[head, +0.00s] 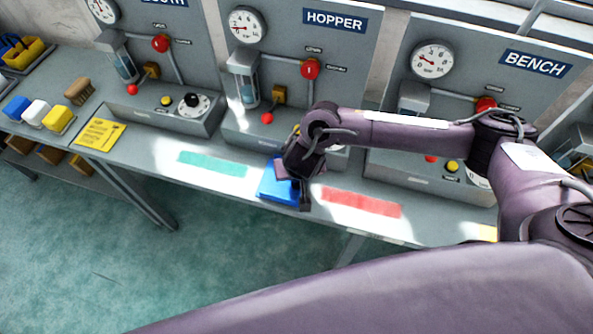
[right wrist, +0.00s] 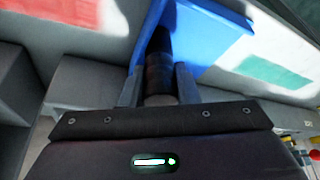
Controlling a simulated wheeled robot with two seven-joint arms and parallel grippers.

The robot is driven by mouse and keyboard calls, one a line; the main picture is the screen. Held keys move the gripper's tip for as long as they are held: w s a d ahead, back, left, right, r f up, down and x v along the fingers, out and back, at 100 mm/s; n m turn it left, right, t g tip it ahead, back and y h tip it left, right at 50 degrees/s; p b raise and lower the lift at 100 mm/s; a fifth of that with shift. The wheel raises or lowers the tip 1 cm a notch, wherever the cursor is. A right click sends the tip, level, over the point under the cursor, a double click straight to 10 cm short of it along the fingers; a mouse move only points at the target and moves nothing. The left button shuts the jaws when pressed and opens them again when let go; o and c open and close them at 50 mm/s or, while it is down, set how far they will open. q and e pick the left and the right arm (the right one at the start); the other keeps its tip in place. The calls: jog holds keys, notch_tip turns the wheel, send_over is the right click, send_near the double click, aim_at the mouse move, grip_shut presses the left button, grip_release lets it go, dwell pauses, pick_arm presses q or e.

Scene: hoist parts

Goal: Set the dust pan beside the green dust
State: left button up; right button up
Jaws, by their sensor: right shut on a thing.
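The blue dust pan (head: 275,188) is at the front part of the bench, between the green dust and the red dust. The green dust (head: 212,164) is a flat teal strip to its left, with a small gap between them. My right gripper (head: 300,185) is over the pan's right side. In the right wrist view my right gripper (right wrist: 160,85) is shut on the dark handle of the dust pan (right wrist: 205,38), and the green dust (right wrist: 275,78) lies beyond the pan. I cannot tell whether the pan touches the bench. My left gripper is out of view.
A red dust strip (head: 362,203) lies right of the pan. Control panels with gauges and knobs, including the HOPPER panel (head: 300,60), stand behind the bench (head: 150,160). A yellow card (head: 100,134), a brush (head: 79,91) and colored blocks (head: 36,112) are at left.

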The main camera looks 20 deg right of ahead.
jog(key=shift+s+f, duration=0.1)
jog(key=o, duration=1)
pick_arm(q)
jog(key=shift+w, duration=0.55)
pick_arm(e)
jog(key=shift+o, duration=0.2)
pick_arm(q)
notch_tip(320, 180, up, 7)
jog(key=p, duration=0.7)
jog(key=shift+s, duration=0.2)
pick_arm(e)
jog(key=v, duration=1.2)
